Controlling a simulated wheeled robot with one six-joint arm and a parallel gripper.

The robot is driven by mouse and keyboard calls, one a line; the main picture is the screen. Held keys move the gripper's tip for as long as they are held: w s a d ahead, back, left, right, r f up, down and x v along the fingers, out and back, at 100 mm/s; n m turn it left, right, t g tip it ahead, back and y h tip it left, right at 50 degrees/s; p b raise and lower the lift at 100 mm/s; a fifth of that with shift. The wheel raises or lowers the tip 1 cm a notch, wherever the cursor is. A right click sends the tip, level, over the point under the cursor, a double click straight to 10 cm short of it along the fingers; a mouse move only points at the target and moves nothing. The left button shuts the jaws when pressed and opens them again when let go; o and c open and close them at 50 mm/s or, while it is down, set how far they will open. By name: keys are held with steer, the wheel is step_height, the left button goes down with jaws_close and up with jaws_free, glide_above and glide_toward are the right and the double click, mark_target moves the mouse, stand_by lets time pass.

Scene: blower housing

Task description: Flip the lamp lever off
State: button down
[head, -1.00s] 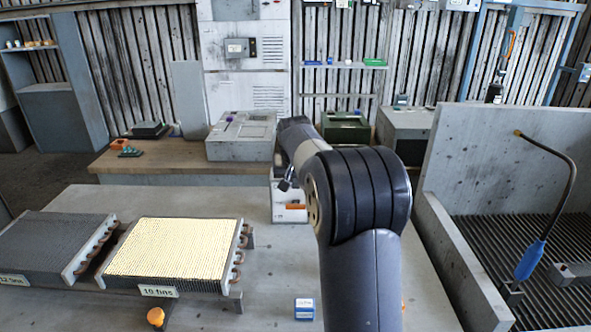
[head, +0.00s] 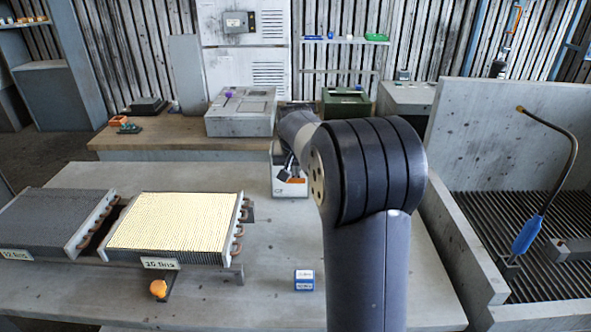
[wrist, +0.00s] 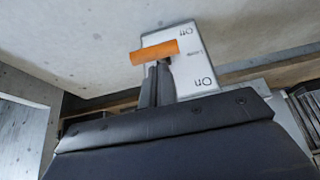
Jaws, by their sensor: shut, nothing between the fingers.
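The lamp switch is a small white box (head: 290,186) at the back of the grey table, left of my arm in the head view. In the wrist view its white plate (wrist: 195,62) carries upside-down "Off" and "On" labels, "Off" toward the top. An orange lever bar (wrist: 154,52) lies crosswise beside the labels; I cannot tell which setting it is at. My gripper (wrist: 157,68) is shut and empty, its fingertips right at the bar, perhaps touching it. In the head view my gripper (head: 289,167) is small, partly overlapping the box. The right finned block (head: 172,222) glows pale yellow.
A dark finned block (head: 52,221) stands left of the bright one. An orange knob (head: 158,288) and a small blue-white box (head: 304,280) are near the front. A grey walled bay with a grated floor (head: 520,240) is on the right. The table's middle is clear.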

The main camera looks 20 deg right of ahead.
steer(key=shift+s+f+b, duration=0.15)
steer(key=shift+f+b, duration=0.1)
steer(key=shift+b, duration=0.3)
